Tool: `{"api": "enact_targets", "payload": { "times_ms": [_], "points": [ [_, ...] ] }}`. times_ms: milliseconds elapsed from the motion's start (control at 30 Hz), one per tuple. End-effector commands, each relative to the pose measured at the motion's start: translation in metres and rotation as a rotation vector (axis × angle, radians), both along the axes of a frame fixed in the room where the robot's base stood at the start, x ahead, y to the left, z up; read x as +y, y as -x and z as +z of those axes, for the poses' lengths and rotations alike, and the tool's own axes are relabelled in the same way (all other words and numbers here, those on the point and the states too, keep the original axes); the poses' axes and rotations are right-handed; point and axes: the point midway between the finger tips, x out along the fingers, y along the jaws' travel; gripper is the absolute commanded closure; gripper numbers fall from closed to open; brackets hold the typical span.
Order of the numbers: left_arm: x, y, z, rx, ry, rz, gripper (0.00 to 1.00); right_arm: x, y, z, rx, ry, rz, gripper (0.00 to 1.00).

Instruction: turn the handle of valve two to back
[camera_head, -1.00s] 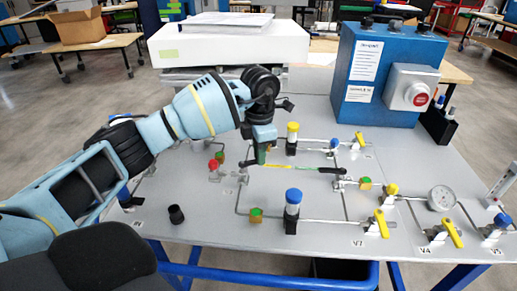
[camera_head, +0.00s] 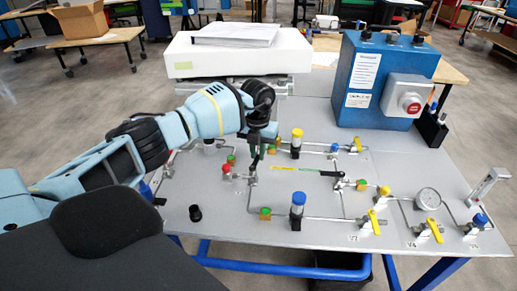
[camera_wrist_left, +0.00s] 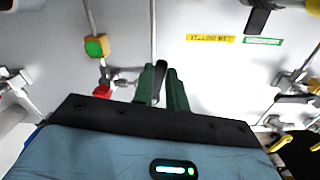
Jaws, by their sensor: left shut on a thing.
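My left gripper (camera_head: 262,148) is above the left part of the grey panel, its green fingers pointing down. In the left wrist view its fingers (camera_wrist_left: 164,88) are closed around a slim black valve handle (camera_wrist_left: 160,78). In the head view the dark handle (camera_head: 255,161) shows below the gripper, near the valve body (camera_head: 252,181). No label is readable at this valve, so I cannot confirm its number. The fingers partly hide the handle. My right gripper is not in view.
A red knob (camera_head: 226,169) and a green-topped fitting (camera_wrist_left: 95,47) are close on the left. Another black handle (camera_head: 331,173) lies to the right. A blue-capped cylinder (camera_head: 297,197) and yellow-handled valves (camera_head: 374,222) stand nearer the front. A blue box (camera_head: 374,80) stands at the back right.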

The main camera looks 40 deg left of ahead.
Motion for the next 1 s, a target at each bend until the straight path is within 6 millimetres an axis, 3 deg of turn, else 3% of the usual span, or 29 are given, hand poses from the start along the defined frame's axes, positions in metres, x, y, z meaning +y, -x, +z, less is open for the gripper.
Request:
{"api": "enact_targets", "payload": {
  "times_ms": [400, 967, 1000],
  "points": [
    [0.009, 0.003, 0.003, -0.005, 0.000, 0.201, 1.00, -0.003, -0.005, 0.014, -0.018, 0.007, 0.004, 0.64],
    [0.010, 0.004, 0.001, -0.003, 0.000, 0.233, 1.00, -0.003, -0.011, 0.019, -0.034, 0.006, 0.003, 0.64],
    [0.010, 0.004, 0.001, -0.003, 0.000, 0.233, 0.84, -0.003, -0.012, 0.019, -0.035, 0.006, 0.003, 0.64]
  ]
}}
